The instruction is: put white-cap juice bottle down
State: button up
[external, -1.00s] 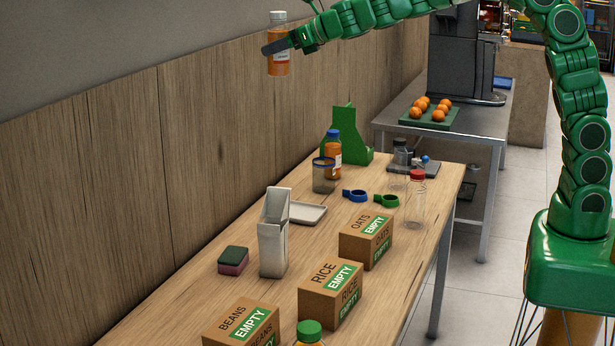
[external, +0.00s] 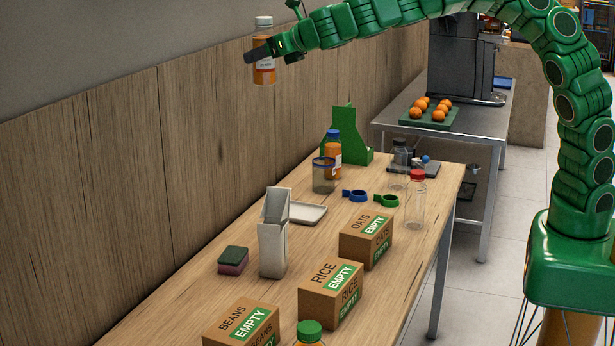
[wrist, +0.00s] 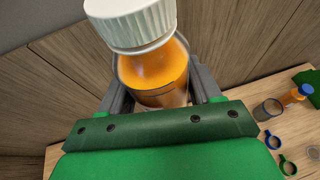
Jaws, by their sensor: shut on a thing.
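The white-cap juice bottle (external: 264,70) is filled with orange juice and held upright, high above the wooden table (external: 190,310) near the wall. My gripper (external: 258,55) is shut on the bottle's body. In the wrist view the white cap (wrist: 132,20) and orange bottle (wrist: 160,75) fill the top middle, between the two grey fingers of my gripper (wrist: 160,92). The bottle's bottom is hidden in the wrist view.
On the table stand a blue-cap juice bottle (external: 333,155), a red-cap empty bottle (external: 416,200), a grey bin (external: 272,245), cardboard boxes (external: 330,293), a sponge (external: 233,260) and a green-cap bottle (external: 309,333). Bare wood shows along the wall side.

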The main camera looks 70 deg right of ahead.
jog(key=s+a+f+m+g+h, duration=0.2)
jog(key=s+a+m+h, duration=0.15)
jog(key=s+a, duration=0.55)
jog(key=s+a+f+m+g+h, duration=0.1)
jog(key=s+a+m+g+h, duration=0.2)
jog(key=s+a, duration=0.65)
notch_tip(320, 180, down, 26)
jog(key=s+d+t, duration=0.1)
jog(key=d, duration=0.1)
jog(key=w+a+f, duration=0.6)
jog(key=w+f, duration=0.3)
jog(key=w, duration=0.3)
dwell(0.6)
jog(key=shift+f+h, duration=0.15)
jog(key=shift+h, duration=0.1)
jog(key=shift+w+a+f, duration=0.1)
jog(key=shift+w+f, duration=0.05)
jog(key=shift+f, duration=0.8)
jog(key=shift+w+a+f, duration=0.1)
jog(key=shift+w+f, duration=0.05)
jog(key=shift+f, duration=0.75)
jog(key=shift+d+f, duration=0.1)
